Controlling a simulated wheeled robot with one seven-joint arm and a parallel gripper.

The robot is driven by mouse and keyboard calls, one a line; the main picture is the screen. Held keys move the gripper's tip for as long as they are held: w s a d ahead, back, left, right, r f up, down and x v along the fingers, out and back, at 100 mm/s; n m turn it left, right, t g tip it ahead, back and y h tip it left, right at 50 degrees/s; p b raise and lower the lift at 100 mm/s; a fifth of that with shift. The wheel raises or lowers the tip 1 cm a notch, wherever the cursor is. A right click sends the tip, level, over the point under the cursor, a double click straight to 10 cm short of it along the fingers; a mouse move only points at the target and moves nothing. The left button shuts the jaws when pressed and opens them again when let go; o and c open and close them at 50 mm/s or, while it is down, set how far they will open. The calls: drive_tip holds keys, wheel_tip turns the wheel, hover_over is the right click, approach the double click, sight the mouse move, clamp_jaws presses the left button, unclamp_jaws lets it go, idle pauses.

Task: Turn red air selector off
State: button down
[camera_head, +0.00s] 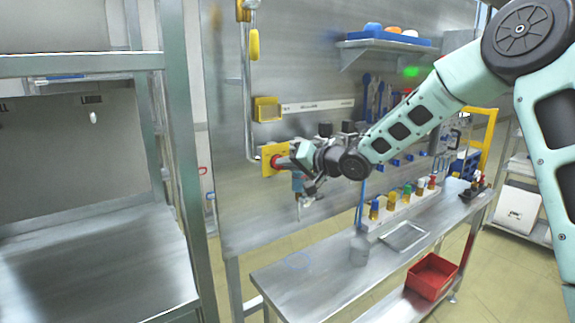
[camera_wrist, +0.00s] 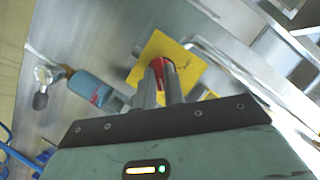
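The red air selector (camera_head: 279,162) sits on a yellow square plate (camera_head: 266,155) on the upright metal panel, left of my gripper. My gripper (camera_head: 293,162) is at the selector, its fingers pointing left toward the panel. In the wrist view, the red selector (camera_wrist: 157,66) shows at the tips of my gripper (camera_wrist: 163,82), in front of the yellow plate (camera_wrist: 187,58). The two fingers are close together, with red between them, and look shut on the selector. The fingers hide part of the selector, and its exact turn is hard to read.
A blue-grey device (camera_head: 298,182) with a metal fitting hangs just below my gripper; it also shows in the wrist view (camera_wrist: 90,87). A yellow box (camera_head: 267,109) and a vertical pipe are above the selector.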

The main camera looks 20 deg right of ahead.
idle(0.3)
drive_tip(key=n+t+h+b, duration=0.1)
drive_tip(key=n+b, duration=0.3)
drive_tip(key=b, duration=0.6)
drive_tip(key=n+h+b, duration=0.4)
drive_tip(key=b, duration=0.7)
drive_tip(key=a+n+t+h+b, duration=0.1)
drive_tip(key=n+h+b, duration=0.2)
drive_tip(key=b, duration=0.7)
drive_tip(key=shift+s+f+n+t, duration=0.15)
drive_tip(key=shift+n+t, duration=0.15)
drive_tip(key=shift+n, duration=0.3)
drive_tip(key=shift+b, duration=0.4)
drive_tip(key=c, duration=1.5)
unclamp_jaws()
drive_tip(key=shift+s+r, duration=0.15)
drive_tip(key=shift+r, duration=0.05)
